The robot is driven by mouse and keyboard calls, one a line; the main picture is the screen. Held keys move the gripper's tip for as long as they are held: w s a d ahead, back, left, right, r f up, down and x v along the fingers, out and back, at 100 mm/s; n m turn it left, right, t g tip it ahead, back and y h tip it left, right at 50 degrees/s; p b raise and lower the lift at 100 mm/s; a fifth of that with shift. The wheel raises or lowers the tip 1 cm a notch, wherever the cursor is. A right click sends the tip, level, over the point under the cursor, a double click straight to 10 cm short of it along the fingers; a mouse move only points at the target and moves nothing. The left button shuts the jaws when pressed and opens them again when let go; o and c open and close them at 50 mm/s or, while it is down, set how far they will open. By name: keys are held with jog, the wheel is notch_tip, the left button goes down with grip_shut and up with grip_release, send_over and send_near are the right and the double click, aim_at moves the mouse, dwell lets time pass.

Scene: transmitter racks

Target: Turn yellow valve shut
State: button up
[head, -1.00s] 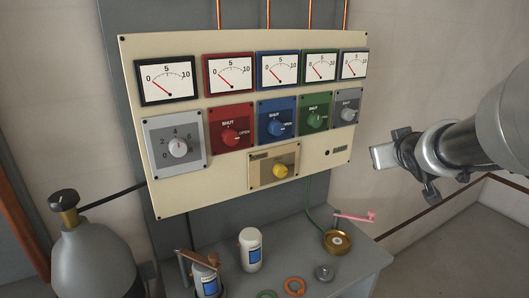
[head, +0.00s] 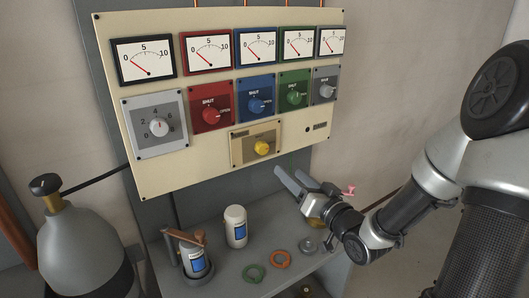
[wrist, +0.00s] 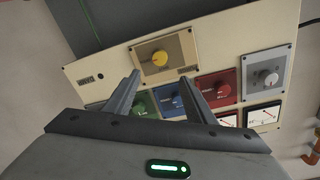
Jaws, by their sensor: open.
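The yellow valve (head: 262,148) is a round knob on a tan plate, low on the cream panel (head: 160,178). The lettering on its plate is too small to read. My gripper (head: 289,176) is open and empty, below and slightly right of the yellow valve, apart from it. In the wrist view the panel looks upside down. There the yellow valve (wrist: 160,58) shows beyond the fingertips and a little above the gap between my fingers (wrist: 160,82). Nothing hides the knob in either view.
Red (head: 211,116), blue (head: 257,106) and green (head: 294,97) valves sit above the yellow one, under several gauges. A shelf below holds a white bottle (head: 236,227), a green ring (head: 254,273) and an orange ring (head: 280,259). A gas cylinder (head: 80,245) stands at left.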

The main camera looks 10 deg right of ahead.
aim_at(264, 149)
jog(key=p+x, duration=0.1)
jog(key=x, duration=1.3)
jog(key=shift+w+a, duration=0.1)
jog(key=shift+w, duration=0.25)
jog(key=c, duration=1)
jog(key=shift+c, duration=0.2)
